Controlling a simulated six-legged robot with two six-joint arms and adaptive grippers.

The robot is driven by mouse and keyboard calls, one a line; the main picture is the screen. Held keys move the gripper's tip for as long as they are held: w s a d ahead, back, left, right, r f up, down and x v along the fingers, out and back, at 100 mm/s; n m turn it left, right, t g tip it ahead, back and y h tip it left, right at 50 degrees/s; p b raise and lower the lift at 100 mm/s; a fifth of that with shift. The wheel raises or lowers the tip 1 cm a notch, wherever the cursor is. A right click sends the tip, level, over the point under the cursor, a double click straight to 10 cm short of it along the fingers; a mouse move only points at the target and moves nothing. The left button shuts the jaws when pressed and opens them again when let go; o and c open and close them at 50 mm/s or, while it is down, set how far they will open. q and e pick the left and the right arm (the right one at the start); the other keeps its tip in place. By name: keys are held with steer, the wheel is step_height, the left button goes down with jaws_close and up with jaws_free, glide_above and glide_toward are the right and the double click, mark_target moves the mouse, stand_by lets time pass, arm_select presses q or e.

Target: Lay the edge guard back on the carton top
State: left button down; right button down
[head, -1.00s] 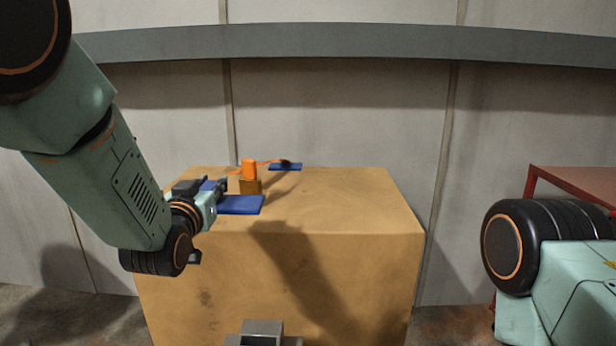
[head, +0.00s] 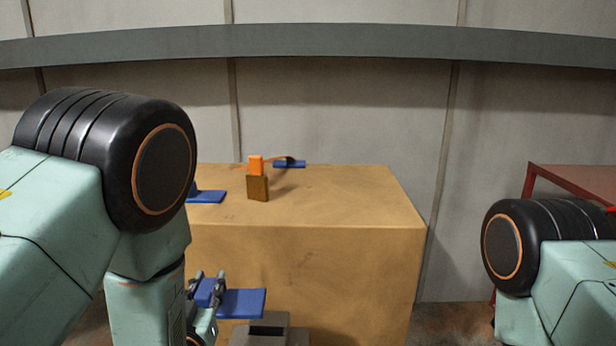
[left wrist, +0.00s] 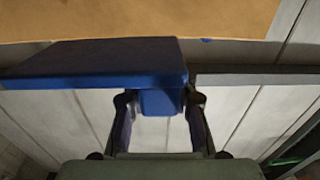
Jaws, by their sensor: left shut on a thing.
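The held edge guard (head: 243,303) is a blue L-shaped piece. My left gripper (head: 207,290) is shut on it, low in front of the carton's near face and below its top edge. In the left wrist view the guard (left wrist: 95,62) spans the upper left, with a flange between the fingers (left wrist: 160,112). The carton (head: 330,200) is a large tan box with a flat top. Another blue guard (head: 207,196) lies at the carton top's left, partly hidden by my arm. A third blue piece (head: 290,164) lies at the back edge. My right gripper is not in view.
A brown block with an orange top (head: 257,187) stands on the carton's back left. The middle and right of the carton top are clear. A red-framed table (head: 570,180) stands at the right. A panelled wall with a grey rail (head: 330,45) is behind.

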arm_select(q)
steer(key=s+f, duration=0.4)
steer(key=s, duration=0.5)
steer(key=shift+s+d+f+m, duration=0.15)
steer(key=shift+d+f+m, duration=0.15)
steer(key=shift+f, duration=0.05)
